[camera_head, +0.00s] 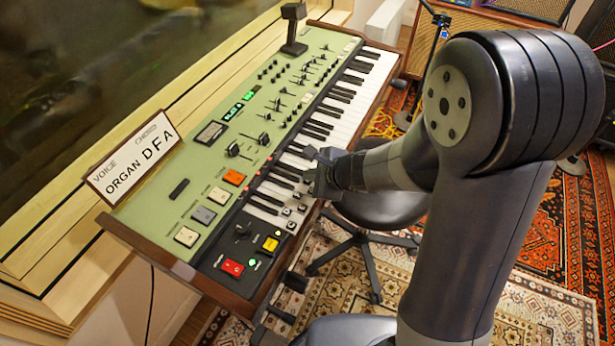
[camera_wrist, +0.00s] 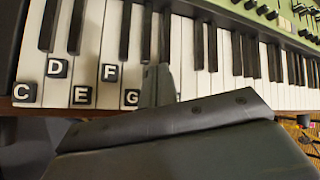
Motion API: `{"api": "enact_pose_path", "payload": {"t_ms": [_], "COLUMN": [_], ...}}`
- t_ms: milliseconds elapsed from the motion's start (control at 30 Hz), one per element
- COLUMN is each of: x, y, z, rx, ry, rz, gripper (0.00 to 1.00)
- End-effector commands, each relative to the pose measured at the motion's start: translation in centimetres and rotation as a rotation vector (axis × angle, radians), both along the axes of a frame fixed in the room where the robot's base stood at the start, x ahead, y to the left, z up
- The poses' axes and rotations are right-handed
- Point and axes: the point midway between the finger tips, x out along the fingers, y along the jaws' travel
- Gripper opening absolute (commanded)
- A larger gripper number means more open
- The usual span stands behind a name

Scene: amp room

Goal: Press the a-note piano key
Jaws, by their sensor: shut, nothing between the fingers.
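The organ keyboard (camera_head: 340,110) runs diagonally along the front of a green organ. In the wrist view, black letter tags mark the white keys C (camera_wrist: 25,92), D (camera_wrist: 57,68), E (camera_wrist: 82,95), F (camera_wrist: 109,72) and G (camera_wrist: 131,97). The unlabelled-looking a-note key (camera_wrist: 155,45) lies just right of G, between two black keys. My gripper (camera_wrist: 158,72) is shut and empty, with its tips over the front of that key, hiding any tag there. My gripper also shows in the head view (camera_head: 314,170) at the keyboard's front edge. I cannot tell whether it touches the key.
A dark round stool (camera_head: 385,205) stands on the patterned rug (camera_head: 390,310), beneath my arm. A window lies behind the organ.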

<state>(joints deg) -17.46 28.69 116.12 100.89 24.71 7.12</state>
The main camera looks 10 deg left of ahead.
Motion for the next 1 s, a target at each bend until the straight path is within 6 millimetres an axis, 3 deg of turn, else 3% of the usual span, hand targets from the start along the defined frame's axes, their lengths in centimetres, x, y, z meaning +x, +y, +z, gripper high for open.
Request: {"api": "enact_pose_path", "payload": {"t_ms": [300,733,1000], "x": [0.0,0.0,0.0], "y": [0.0,0.0,0.0], "z": [2.0,2.3,4.9], "rx": [0.0,0.0,0.0], "ry": [-0.001,-0.001,-0.001], "rz": [0.0,-0.001,0.0], "gripper": [0.0,0.0,0.0]}}
